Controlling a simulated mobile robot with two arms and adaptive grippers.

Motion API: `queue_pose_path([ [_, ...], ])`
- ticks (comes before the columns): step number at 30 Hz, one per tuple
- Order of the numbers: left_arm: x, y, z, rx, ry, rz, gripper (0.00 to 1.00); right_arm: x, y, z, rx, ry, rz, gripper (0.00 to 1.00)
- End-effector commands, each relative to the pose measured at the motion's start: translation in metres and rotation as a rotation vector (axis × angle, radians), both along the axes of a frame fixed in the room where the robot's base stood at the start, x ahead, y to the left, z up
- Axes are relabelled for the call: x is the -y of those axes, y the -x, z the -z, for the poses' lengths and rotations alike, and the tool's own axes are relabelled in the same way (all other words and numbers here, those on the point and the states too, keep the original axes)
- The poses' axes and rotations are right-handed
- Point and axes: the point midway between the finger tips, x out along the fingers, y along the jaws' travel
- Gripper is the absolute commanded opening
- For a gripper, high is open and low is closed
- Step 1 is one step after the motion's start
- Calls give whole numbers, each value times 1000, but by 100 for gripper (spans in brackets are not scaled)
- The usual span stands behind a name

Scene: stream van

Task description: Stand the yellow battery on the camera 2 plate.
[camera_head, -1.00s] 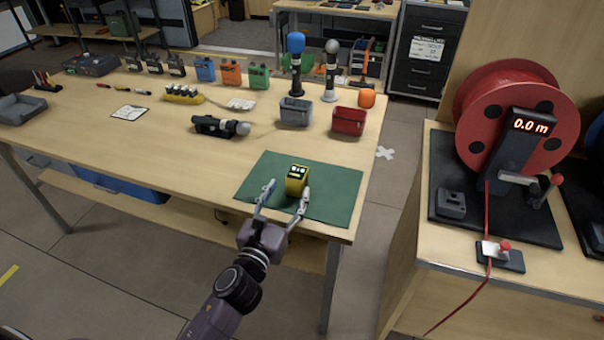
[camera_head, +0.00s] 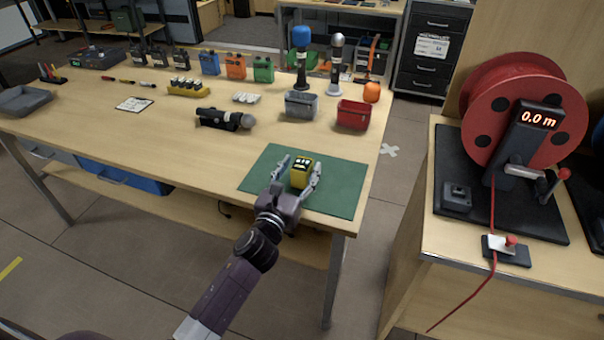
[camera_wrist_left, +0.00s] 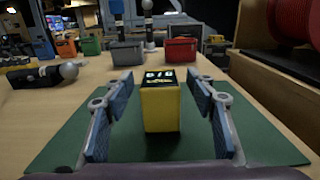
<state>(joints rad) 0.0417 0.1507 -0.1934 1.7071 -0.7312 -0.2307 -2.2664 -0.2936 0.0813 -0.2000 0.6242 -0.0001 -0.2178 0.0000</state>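The yellow battery (camera_head: 301,172) stands upright on the green mat (camera_head: 343,189) near the table's front right corner. It has a black top with white marks. My left gripper (camera_head: 300,171) is open, with one finger on each side of the battery. The left wrist view shows the battery (camera_wrist_left: 161,107) between the two blue-padded fingers (camera_wrist_left: 160,113), with a gap on both sides. The battery rests on the mat. I cannot make out a plate marked camera 2 in these views. My right gripper is not in view.
Behind the mat stand a grey bin (camera_head: 301,105), a red bin (camera_head: 353,115) and two upright microphones. A red cable reel (camera_head: 525,110) stands on the right bench. The table's front left is clear.

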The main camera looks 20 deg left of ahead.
Motion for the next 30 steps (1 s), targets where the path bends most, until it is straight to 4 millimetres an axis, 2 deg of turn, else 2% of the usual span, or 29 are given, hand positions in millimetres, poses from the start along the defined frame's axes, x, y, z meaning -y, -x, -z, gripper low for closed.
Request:
queue_pose_path([
  [2,0,0,0,0,0,0,40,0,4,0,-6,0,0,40],
  [13,0,0,0,0,0,0,0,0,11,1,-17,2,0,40],
  [23,0,0,-5,4,-1,1,0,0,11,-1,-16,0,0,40],
  [26,0,0,-13,6,-2,1,0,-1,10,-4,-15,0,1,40],
  [30,0,0,-35,7,-4,3,0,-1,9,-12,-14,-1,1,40],
])
